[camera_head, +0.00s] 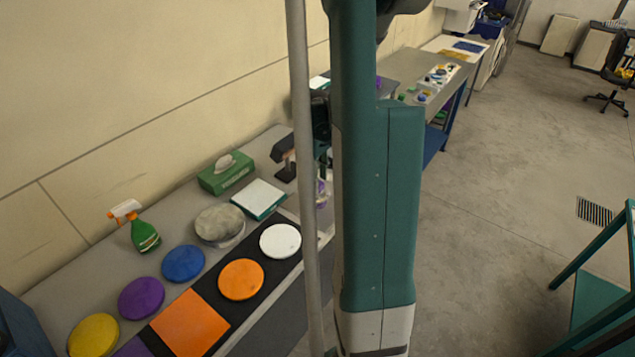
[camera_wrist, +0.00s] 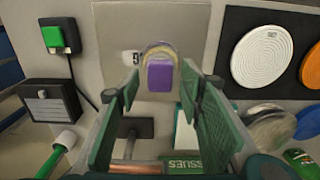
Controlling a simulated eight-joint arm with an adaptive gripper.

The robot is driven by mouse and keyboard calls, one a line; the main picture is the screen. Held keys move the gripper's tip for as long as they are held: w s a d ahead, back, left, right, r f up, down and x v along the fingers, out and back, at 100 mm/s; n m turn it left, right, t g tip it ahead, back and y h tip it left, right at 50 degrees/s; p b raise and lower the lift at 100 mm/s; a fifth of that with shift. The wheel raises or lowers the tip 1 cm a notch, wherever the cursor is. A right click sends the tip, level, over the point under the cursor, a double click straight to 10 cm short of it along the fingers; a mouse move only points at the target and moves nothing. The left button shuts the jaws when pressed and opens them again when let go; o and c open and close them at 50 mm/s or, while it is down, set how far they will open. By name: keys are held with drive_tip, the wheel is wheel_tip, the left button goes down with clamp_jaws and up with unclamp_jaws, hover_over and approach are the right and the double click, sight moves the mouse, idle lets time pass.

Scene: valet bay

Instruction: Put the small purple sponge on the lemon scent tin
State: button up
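In the wrist view a small purple sponge (camera_wrist: 160,75) lies over the near part of a pale round tin (camera_wrist: 160,48). The tin stands on a square beige plate, and its label cannot be read. My gripper (camera_wrist: 160,84) is open, its green fingers on either side of the sponge, with a visible gap on both sides. Whether the sponge rests fully on the tin cannot be told.
The bench holds a green tissue box (camera_head: 226,172), a white-topped pad (camera_head: 258,198), a grey round stack (camera_head: 219,224), a green spray bottle (camera_head: 144,236) and several coloured discs. A black box (camera_wrist: 50,106) and a green switch (camera_wrist: 54,37) are at the left in the wrist view.

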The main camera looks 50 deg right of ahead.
wheel_tip(320, 180, up, 10)
idle(0.6)
idle(0.5)
drive_tip(key=shift+a, duration=0.1)
drive_tip(key=w+a+r+t, duration=0.1)
drive_tip(key=a+r, duration=0.2)
drive_tip(key=a, duration=0.5)
drive_tip(key=w+a+r+t+h, duration=0.1)
drive_tip(key=a+r, duration=0.3)
drive_tip(key=a, duration=0.5)
drive_tip(key=w+a+r+t, duration=0.1)
drive_tip(key=a+r, duration=0.2)
drive_tip(key=a, duration=0.5)
drive_tip(key=s+a+t, duration=0.1)
drive_tip(key=s+a, duration=0.2)
drive_tip(key=a, duration=0.5)
drive_tip(key=s+a+r+t, duration=0.1)
drive_tip(key=s+a, duration=0.2)
drive_tip(key=a, duration=0.5)
drive_tip(key=s+a+r+t+y, duration=0.1)
drive_tip(key=s+a+t, duration=0.1)
drive_tip(key=a, duration=0.6)
drive_tip(key=shift+s, duration=0.85)
